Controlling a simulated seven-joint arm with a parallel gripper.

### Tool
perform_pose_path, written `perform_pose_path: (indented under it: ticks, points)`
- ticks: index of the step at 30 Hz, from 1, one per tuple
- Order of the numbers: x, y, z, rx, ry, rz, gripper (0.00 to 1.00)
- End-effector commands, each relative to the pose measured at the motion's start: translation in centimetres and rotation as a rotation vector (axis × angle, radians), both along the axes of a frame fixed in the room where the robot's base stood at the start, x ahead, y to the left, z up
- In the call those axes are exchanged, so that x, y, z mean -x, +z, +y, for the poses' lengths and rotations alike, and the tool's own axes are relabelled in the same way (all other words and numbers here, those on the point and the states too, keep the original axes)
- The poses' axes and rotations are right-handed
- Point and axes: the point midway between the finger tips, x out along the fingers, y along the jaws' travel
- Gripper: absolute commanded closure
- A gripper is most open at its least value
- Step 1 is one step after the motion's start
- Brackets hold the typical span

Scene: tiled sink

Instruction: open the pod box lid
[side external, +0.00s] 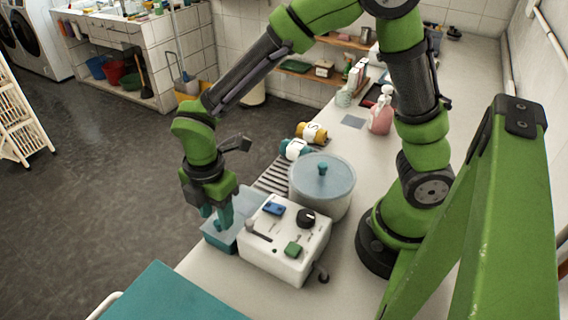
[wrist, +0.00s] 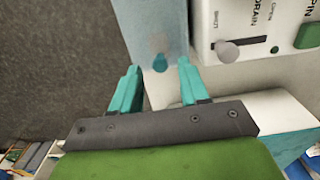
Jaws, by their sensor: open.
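The pod box (side external: 213,238) is a teal box with a translucent bluish lid, at the counter's front edge. In the wrist view its lid (wrist: 152,25) looks closed, with a small teal knob (wrist: 160,62) near its end. My gripper (side external: 224,217) points down over the box and hides part of it. In the wrist view my gripper (wrist: 158,67) is open, with its teal fingers apart on either side of the knob. I cannot tell whether either finger touches the knob.
A white control box (side external: 285,240) with a lever and buttons stands close on the right of the pod box. Behind it is a round tub (side external: 322,187) with a translucent lid. A teal panel (side external: 165,295) lies in front. Open floor lies left.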

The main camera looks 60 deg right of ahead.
Motion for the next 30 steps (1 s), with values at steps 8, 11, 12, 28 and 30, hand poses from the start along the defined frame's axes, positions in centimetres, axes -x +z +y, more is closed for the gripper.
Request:
perform_pose_path:
  ticks: [8,11,12,28,30]
  points:
    - [0.0,-1.9,0.0,-0.001,0.000,0.000,0.55]
    - [0.0,-2.0,0.0,-0.001,0.000,0.000,0.55]
    - [0.0,-2.0,0.0,-0.001,0.000,0.000,0.55]
    - [0.0,-1.9,0.0,-0.001,0.000,-0.001,1.00]
    - [0.0,-1.9,0.0,-0.001,0.000,-0.001,1.00]
